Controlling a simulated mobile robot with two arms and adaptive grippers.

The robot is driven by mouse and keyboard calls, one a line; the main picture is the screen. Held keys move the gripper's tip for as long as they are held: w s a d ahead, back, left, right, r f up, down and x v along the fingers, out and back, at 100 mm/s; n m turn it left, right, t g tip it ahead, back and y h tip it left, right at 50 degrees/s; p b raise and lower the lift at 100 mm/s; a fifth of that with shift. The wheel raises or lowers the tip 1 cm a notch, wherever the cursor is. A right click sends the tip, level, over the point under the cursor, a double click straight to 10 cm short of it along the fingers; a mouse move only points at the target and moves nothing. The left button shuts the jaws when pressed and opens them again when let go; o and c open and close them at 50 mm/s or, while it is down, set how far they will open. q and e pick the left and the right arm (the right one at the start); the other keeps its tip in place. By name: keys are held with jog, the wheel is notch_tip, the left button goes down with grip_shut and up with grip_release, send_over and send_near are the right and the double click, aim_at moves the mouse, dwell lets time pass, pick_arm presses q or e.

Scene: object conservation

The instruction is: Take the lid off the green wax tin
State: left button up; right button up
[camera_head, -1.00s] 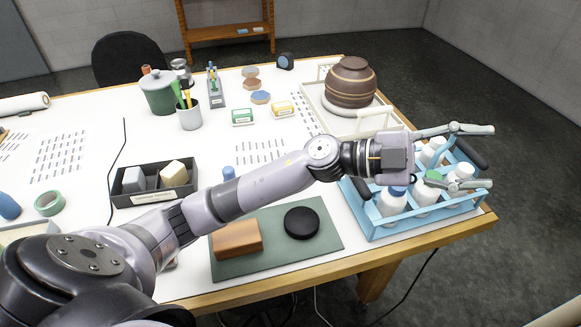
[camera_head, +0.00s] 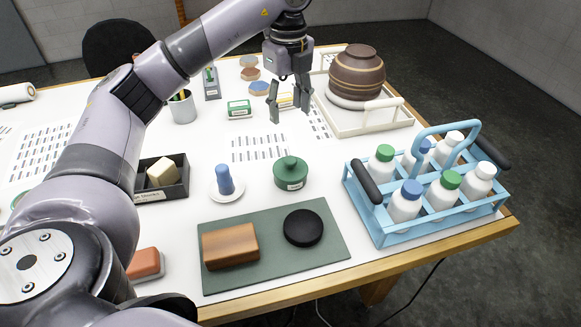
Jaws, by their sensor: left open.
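A round, dark green lidded tin (camera_head: 291,176) with a knob on top and a pale label on its front stands upright on the white table. It looks like the green wax tin, and its lid (camera_head: 291,164) is on. My left gripper (camera_head: 290,109) hangs above the table behind the tin in the picture, its fingers pointing down, spread and empty. It is apart from the tin. A small yellow labelled box shows partly behind the fingers. My right gripper is out of view.
A blue peg on a white dish (camera_head: 225,186) stands left of the tin. A green mat (camera_head: 328,254) with a brown block and black disc lies in front. A blue bottle crate (camera_head: 389,234) is at right. A brown pot (camera_head: 356,76) stands behind.

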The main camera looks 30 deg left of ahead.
pick_arm(q)
jog(key=p, duration=0.2)
send_over(290, 159)
jog(key=f, duration=1)
jog(key=shift+s+f, duration=0.25)
jog(key=shift+f, duration=0.1)
jog(key=f, duration=0.1)
jog(key=f+p, duration=0.1)
jog(key=f, duration=0.1)
jog(key=f+p, duration=0.1)
jog(key=f, duration=0.1)
jog(key=shift+w, duration=0.25)
jog(key=shift+f, duration=0.25)
jog(key=shift+c, duration=0.3)
jog(key=c, duration=1.1)
